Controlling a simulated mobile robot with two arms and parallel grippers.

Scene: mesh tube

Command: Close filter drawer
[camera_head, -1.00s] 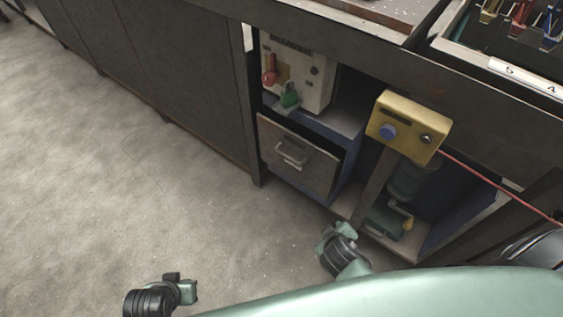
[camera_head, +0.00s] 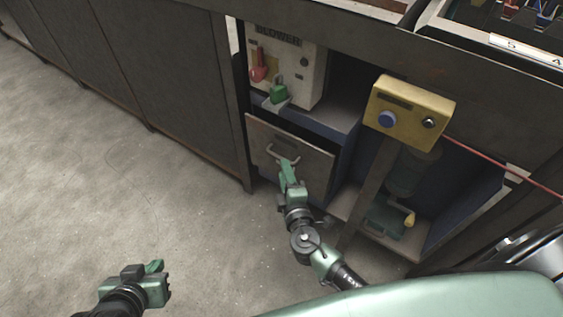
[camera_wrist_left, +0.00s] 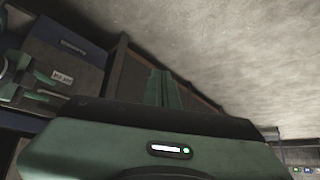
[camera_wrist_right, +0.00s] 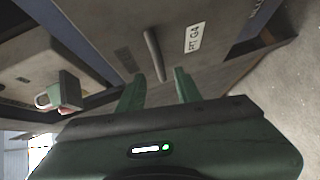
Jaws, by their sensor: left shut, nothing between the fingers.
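The filter drawer (camera_head: 302,172) is a grey box front low in the bench, below the blower panel. It stands out from its housing, with a dark gap along its top. Its bar handle (camera_head: 272,152) also shows in the right wrist view (camera_wrist_right: 152,50). My right gripper (camera_head: 287,165) is in front of the drawer at the handle. In the right wrist view its fingers (camera_wrist_right: 157,78) are apart, with the handle's near end between or just beyond the tips; contact cannot be told. My left gripper (camera_head: 158,267) is low over the floor, fingers together (camera_wrist_left: 167,85), empty.
The blower panel (camera_head: 288,70) with red and green parts sits above the drawer. A yellow control box (camera_head: 408,112) with a blue button juts out at right, with a red cable (camera_head: 490,162). Open floor (camera_head: 90,190) lies to the left.

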